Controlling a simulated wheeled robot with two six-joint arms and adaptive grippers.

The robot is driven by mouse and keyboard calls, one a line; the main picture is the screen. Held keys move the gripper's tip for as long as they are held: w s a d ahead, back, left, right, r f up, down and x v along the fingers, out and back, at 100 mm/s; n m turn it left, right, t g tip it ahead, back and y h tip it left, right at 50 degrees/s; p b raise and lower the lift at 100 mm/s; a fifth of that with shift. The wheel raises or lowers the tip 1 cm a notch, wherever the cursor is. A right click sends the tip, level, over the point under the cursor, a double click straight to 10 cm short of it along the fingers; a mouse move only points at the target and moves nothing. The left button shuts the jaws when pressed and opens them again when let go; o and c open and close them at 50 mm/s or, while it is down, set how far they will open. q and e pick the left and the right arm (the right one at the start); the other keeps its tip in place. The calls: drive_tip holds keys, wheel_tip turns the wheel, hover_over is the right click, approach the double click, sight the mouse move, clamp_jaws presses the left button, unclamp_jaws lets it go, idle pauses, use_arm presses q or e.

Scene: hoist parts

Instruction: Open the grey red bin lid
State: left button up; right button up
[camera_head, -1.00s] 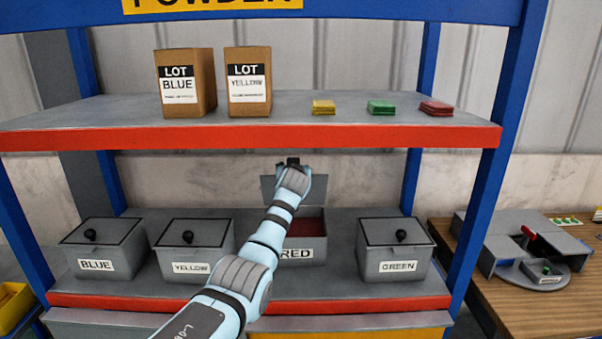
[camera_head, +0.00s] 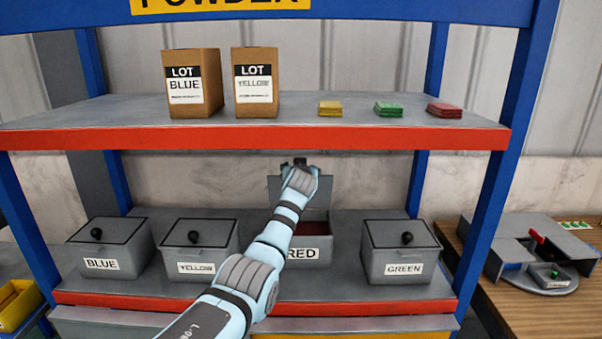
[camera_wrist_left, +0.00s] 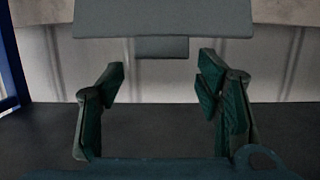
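The grey red bin (camera_head: 322,249), labelled RED, stands on the lower shelf, partly hidden behind my left arm. Its grey lid (camera_head: 324,190) is raised, standing up at the back of the bin, and dark red shows inside. My left gripper (camera_head: 300,163) is at the raised lid's upper edge, mostly hidden by my wrist. In the left wrist view its dark green fingers (camera_wrist_left: 165,100) are spread apart with nothing between them. A grey panel (camera_wrist_left: 165,18) with a small tab shows above them; I cannot tell whether it is the lid. My right gripper is out of view.
Closed blue (camera_head: 112,260), yellow (camera_head: 198,262) and green (camera_head: 397,262) bins stand alongside. The upper shelf (camera_head: 250,138) overhangs close above my left gripper and carries two boxes and colored packets. A wooden table (camera_head: 540,312) stands at the right.

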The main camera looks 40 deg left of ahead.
use_arm(q)
drive_tip(key=shift+o, duration=0.4)
drive_tip(key=shift+s+d, duration=0.1)
drive_tip(key=shift+d, duration=0.05)
drive_tip(key=shift+s, duration=0.15)
drive_tip(key=v, duration=1.2)
